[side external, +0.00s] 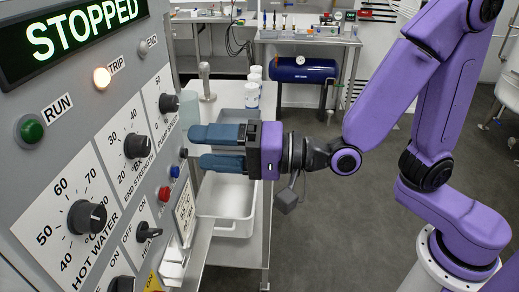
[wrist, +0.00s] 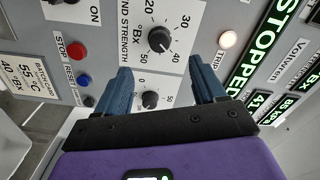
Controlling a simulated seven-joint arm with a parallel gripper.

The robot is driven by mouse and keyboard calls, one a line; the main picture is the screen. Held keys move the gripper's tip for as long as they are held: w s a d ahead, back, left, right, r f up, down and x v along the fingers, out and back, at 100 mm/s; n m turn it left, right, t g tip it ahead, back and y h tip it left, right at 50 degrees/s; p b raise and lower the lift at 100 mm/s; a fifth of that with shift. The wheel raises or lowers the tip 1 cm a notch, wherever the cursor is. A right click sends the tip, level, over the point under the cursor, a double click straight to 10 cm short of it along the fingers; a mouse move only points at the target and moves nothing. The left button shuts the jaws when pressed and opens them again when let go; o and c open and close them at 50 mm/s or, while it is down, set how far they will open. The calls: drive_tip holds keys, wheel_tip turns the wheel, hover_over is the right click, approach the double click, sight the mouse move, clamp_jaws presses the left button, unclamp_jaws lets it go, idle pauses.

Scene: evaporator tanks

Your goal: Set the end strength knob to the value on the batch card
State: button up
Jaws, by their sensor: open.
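The end strength knob (side external: 137,146) is a black knob on the grey panel, on a white plate with a °Bx scale. It also shows in the wrist view (wrist: 159,39); its exact pointer setting is too small to read surely. The batch card (wrist: 27,80) reads 55 °C and 40 °Bx; in the side view it shows steeply angled (side external: 185,210). My gripper (side external: 198,148) is open and empty, fingers towards the panel, to the right of the knob and apart from it.
The neighbouring knob (wrist: 150,100), hot water knob (side external: 87,217), on/off knob (side external: 148,231), red stop button (side external: 163,194) and blue reset button (side external: 174,171) crowd the panel. The display (side external: 75,35) reads STOPPED; the trip lamp (side external: 102,78) is lit. A white tray (side external: 232,228) sits below my gripper.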

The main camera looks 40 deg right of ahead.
drive_tip(key=v, duration=0.7)
idle(0.6)
drive_tip(key=shift+s+d+r, duration=0.1)
drive_tip(key=s+d+f+n+g+h, duration=0.5)
drive_tip(key=s+f+n+g, duration=0.3)
drive_tip(key=f+n+g, duration=0.25)
drive_tip(key=s+d+n+g+h, duration=0.1)
drive_tip(key=s+d+n+h, duration=0.1)
drive_tip(key=d, duration=0.6)
drive_tip(key=s+d+f+n+g+h, duration=0.1)
drive_tip(key=s+d+n+h, duration=0.2)
drive_tip(key=d+n+h, duration=0.2)
drive_tip(key=d, duration=0.3)
drive_tip(key=shift+s+f, duration=0.2)
drive_tip(key=shift+s, duration=0.15)
drive_tip(key=shift+d, duration=0.1)
idle(0.8)
